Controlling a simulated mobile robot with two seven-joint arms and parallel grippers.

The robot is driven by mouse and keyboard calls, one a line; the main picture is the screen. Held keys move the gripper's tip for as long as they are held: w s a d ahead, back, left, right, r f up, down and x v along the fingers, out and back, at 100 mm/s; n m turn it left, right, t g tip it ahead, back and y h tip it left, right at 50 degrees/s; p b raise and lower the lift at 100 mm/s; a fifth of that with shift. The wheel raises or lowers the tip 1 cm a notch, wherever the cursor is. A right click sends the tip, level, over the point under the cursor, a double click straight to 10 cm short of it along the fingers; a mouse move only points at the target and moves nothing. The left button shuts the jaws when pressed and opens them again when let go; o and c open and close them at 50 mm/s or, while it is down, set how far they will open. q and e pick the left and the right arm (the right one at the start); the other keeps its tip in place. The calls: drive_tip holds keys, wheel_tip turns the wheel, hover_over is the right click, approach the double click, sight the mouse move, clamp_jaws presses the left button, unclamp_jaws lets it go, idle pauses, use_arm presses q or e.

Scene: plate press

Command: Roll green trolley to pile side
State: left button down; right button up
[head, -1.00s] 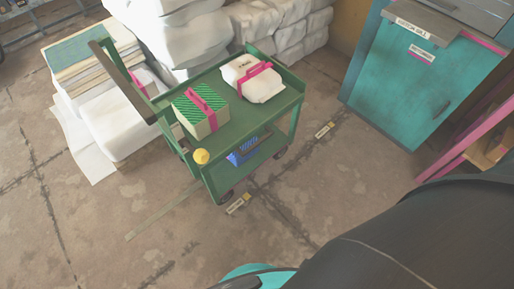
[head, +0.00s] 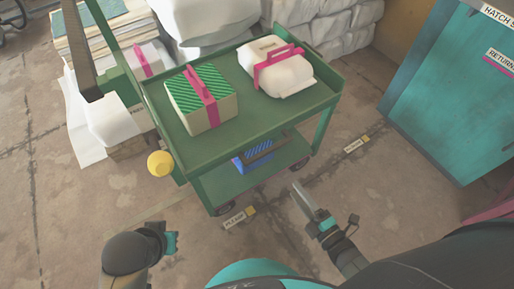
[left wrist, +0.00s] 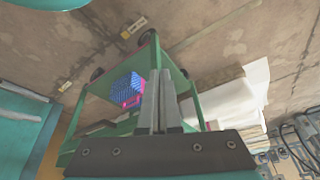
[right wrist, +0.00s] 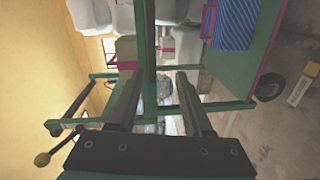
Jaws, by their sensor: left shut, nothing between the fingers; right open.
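The green trolley (head: 245,135) stands in front of me with two decks. Its top deck carries a green-striped box (head: 200,100) with a pink strap and a white bundle (head: 275,68) with a pink strap. A blue item (head: 252,160) lies on its lower deck. Its dark-topped handle (head: 80,50) rises at the left, and a yellow knob (head: 160,163) sits at its near left corner. My right gripper (head: 308,205) is open and empty in front of the trolley's right part; its fingers (right wrist: 158,95) show apart. My left gripper (left wrist: 158,85) is shut and empty, near the trolley's front left.
Stacked sheets (head: 105,30) and white bales (head: 205,30) form a pile behind and left of the trolley. A teal cabinet (head: 450,95) stands at the right. Labelled floor marks (head: 238,218) lie in front of the trolley. The floor at the lower left is bare.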

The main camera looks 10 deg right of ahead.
drive_tip(key=w+n+y, duration=0.1)
drive_tip(key=b, duration=0.3)
approach(269, 149)
drive_tip(key=shift+n+t, duration=0.3)
drive_tip(key=shift+t, duration=0.1)
drive_tip(key=w, duration=0.1)
drive_tip(key=w+a+f, duration=0.1)
drive_tip(key=w, duration=0.2)
drive_tip(key=shift+a+f, duration=0.25)
drive_tip(key=shift+a, duration=0.1)
drive_tip(key=x, duration=0.3)
use_arm(q)
drive_tip(key=w+d+r+t+h+b, duration=0.1)
drive_tip(key=w+d+r+t, duration=0.2)
drive_tip(key=d+r, duration=0.1)
drive_tip(key=shift+w+r+m+t, duration=0.15)
drive_tip(key=shift+w+m+t, duration=0.15)
drive_tip(key=shift+w, duration=0.1)
use_arm(e)
drive_tip(key=shift+x, duration=1.25)
drive_tip(key=shift+c, duration=0.2)
clamp_jaws()
use_arm(q)
drive_tip(key=shift+a, duration=0.1)
